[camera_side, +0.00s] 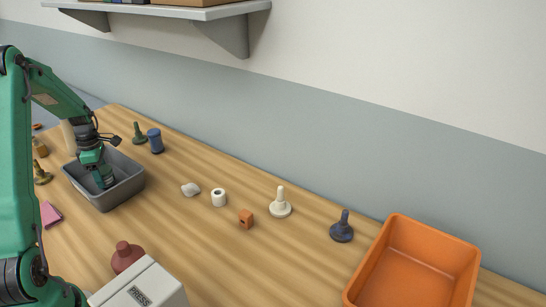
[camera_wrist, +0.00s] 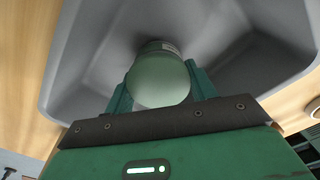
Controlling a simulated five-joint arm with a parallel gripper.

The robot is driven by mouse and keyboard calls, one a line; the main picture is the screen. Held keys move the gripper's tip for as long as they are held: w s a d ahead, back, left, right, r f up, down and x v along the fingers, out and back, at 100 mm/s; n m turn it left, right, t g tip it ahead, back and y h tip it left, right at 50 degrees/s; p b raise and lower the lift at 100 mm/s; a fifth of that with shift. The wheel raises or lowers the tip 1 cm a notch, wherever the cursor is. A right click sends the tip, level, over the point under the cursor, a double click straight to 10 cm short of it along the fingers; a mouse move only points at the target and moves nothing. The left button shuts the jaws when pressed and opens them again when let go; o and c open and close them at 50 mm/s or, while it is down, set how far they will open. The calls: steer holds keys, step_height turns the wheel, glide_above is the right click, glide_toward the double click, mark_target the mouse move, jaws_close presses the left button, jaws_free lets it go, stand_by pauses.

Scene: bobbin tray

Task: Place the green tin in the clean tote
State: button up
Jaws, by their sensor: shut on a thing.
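The green tin (camera_side: 104,178) is inside the grey tote (camera_side: 122,193) at the left of the side view. My gripper (camera_side: 98,168) reaches down into this tote and is shut on the tin. In the wrist view the tin's pale green round end (camera_wrist: 158,84) sits between the two fingers of my gripper (camera_wrist: 161,92), with the grey tote's walls (camera_wrist: 85,55) around it. I cannot tell whether the tin touches the tote floor. No label shows which tote is the clean one.
An orange tote (camera_side: 462,258) stands at the far right. A blue spool (camera_side: 155,141) and a dark green peg-like piece (camera_side: 138,133) stand just behind the grey tote. Several small pieces, including a white ring (camera_side: 218,198) and an orange block (camera_side: 246,219), lie across the middle.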

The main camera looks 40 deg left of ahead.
steer(key=shift+f, duration=0.5)
steer(key=shift+f, duration=0.1)
steer(key=o, duration=1.1)
steer(key=shift+c, duration=0.2)
step_height(320, 180, up, 12)
steer(key=shift+r, duration=0.15)
